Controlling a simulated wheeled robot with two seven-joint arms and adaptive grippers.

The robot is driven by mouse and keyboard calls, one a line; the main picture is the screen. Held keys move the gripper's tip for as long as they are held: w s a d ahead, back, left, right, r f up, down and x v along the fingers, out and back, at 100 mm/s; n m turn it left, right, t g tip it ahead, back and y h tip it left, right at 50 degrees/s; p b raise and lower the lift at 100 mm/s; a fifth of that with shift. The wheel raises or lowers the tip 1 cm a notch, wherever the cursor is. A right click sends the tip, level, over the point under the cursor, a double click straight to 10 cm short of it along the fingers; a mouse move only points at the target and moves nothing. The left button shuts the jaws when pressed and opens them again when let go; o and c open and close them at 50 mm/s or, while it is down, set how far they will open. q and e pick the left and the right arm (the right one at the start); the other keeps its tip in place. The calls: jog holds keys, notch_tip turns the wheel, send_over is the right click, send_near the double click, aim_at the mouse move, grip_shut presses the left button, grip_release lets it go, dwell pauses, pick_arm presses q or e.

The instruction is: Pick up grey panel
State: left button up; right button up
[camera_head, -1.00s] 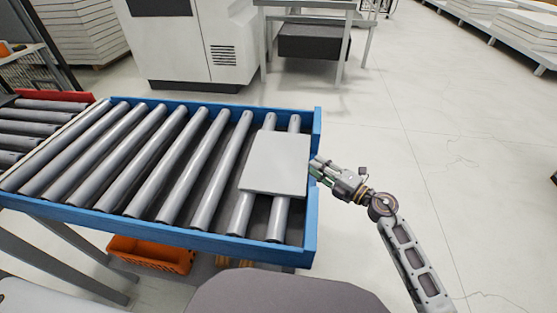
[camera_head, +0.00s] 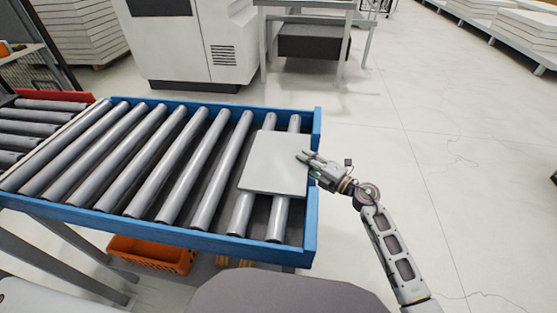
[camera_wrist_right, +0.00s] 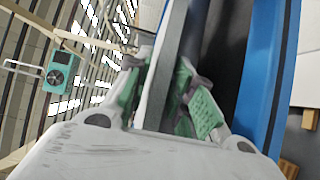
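The grey panel (camera_head: 272,165) lies flat on the rollers at the right end of the blue-framed conveyor. My right gripper (camera_head: 304,157) is at the panel's right edge, with a finger over its top face. In the right wrist view, the edge of the panel (camera_wrist_right: 167,65) runs between the two green-padded fingers of the gripper (camera_wrist_right: 162,92). The fingers are spread on either side of it, and a gap shows by the right finger, so the gripper looks open. The lower finger is hidden in the head view. My left gripper is not in view.
The conveyor's blue frame (camera_head: 310,235) rises along its sides and right end, close to my right gripper. Bare rollers (camera_head: 170,165) stretch left of the panel. An orange crate (camera_head: 150,254) sits below. The floor to the right is clear.

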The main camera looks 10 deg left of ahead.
grip_shut()
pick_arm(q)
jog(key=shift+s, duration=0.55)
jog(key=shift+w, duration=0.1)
pick_arm(e)
jog(key=shift+r, duration=0.1)
